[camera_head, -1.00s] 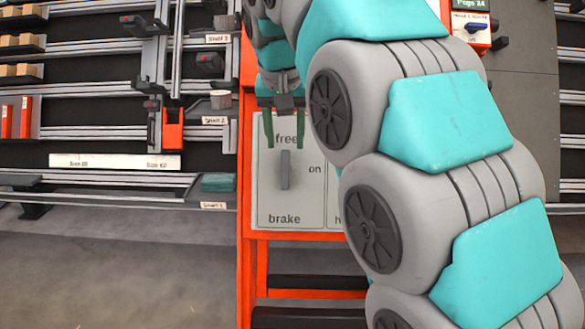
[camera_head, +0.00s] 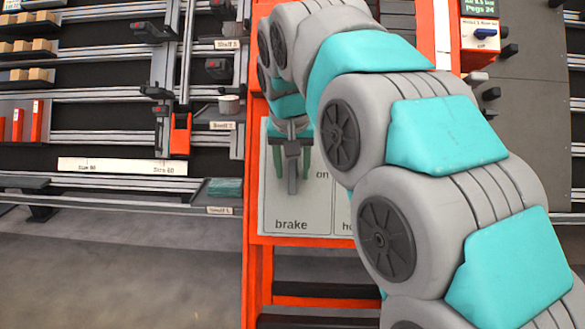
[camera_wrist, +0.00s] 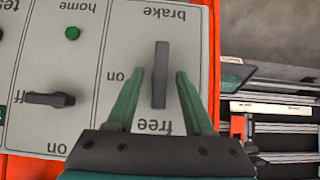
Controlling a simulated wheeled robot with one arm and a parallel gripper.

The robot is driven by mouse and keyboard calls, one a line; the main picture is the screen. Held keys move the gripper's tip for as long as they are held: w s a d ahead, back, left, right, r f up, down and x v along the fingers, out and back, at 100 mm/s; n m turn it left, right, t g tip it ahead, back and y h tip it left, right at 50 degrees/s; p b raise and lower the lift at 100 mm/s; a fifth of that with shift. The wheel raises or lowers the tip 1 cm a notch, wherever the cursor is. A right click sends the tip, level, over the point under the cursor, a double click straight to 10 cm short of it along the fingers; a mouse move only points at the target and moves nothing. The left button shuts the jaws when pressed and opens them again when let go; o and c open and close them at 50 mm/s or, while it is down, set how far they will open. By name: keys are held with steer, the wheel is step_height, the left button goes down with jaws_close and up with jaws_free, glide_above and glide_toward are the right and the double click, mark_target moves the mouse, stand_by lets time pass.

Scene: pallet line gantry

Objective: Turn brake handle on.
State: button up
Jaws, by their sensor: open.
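The brake handle (camera_head: 292,177) is a dark grey bar on a light panel, seen below and between my gripper's fingers in the head view. The panel carries the words "brake", "on" and "free". In the wrist view the brake handle (camera_wrist: 160,75) stands lengthwise along the line between "free" and "brake". My gripper (camera_head: 292,172) is open, with green fingers, one on each side of the handle. In the wrist view my gripper (camera_wrist: 158,75) has a gap on both sides of the handle. I cannot tell how deep the fingers reach.
Beside the brake panel, a second panel has a dark off/on handle (camera_wrist: 48,99) and a green "home" button (camera_wrist: 72,33). The orange frame (camera_head: 252,200) borders the panels. Shelf rails (camera_head: 110,140) stand at the left, with open floor below.

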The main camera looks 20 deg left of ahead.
steer(key=shift+c, duration=0.4)
jaws_close()
steer(key=shift+r+n+p, duration=0.1)
steer(key=shift+n+p, duration=0.2)
steer(key=shift+p, duration=0.1)
steer(key=shift+a+r+n+t+h+p, duration=0.1)
steer(key=shift+n+t+h+p, duration=0.4)
steer(key=shift+h+p, duration=0.4)
steer(key=n+h+p, duration=0.1)
steer(key=n, duration=0.1)
steer(key=n+t+h+p, duration=0.1)
steer(key=p, duration=0.1)
steer(key=shift+s+a+n+h, duration=0.2)
steer(key=shift+a+n+h, duration=0.15)
steer(key=shift+n+h, duration=0.05)
steer(key=n+t+h+p, duration=0.1)
steer(key=n, duration=0.1)
steer(key=f+n+t+h+p, duration=0.1)
steer(key=n+t, duration=0.1)
steer(key=shift+s+a, duration=0.1)
steer(key=shift+s, duration=0.1)
steer(key=shift+s+f+n+t+h+p, duration=0.15)
steer(key=shift+n+t+h+p, duration=0.15)
steer(key=shift+n+t, duration=0.55)
steer(key=shift+w+f+n+t+h+p, duration=0.15)
steer(key=shift+n+t+h+p, duration=0.3)
steer(key=shift+n, duration=0.6)
steer(key=shift+s+y, duration=0.15)
steer(key=shift+y, duration=0.1)
